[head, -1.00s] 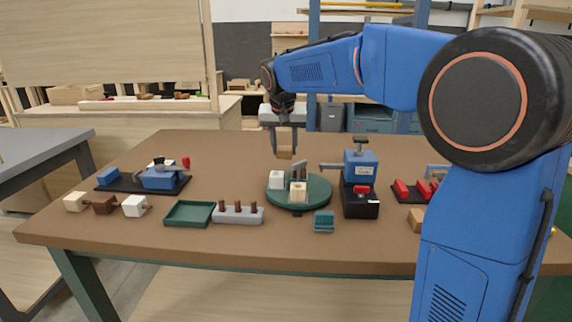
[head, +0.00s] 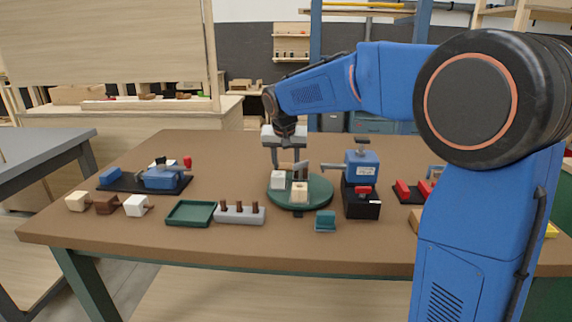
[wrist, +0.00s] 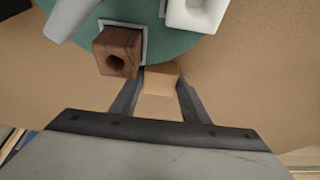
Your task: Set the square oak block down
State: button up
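The square oak block (wrist: 160,82) is a pale tan block between my fingertips in the wrist view. My gripper (head: 286,168) points down at the far side of the green round plate (head: 312,202); its fingers (wrist: 158,92) look shut on the block's two sides. The block is close to the plate's rim in the wrist view; whether it touches the table cannot be told. In the head view it is mostly hidden behind items on the plate. A dark brown block with a hole (wrist: 118,54) sits on the plate, next to the oak block in the wrist view.
The plate also carries a white block (head: 278,180) and a cream block (head: 299,191). A blue machine (head: 361,170) stands right of it. A green tray (head: 190,213) and a grey peg rack (head: 239,213) lie in front left. Bare tabletop (head: 225,160) lies left of my gripper.

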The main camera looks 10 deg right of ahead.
jog(key=shift+o, duration=1.2)
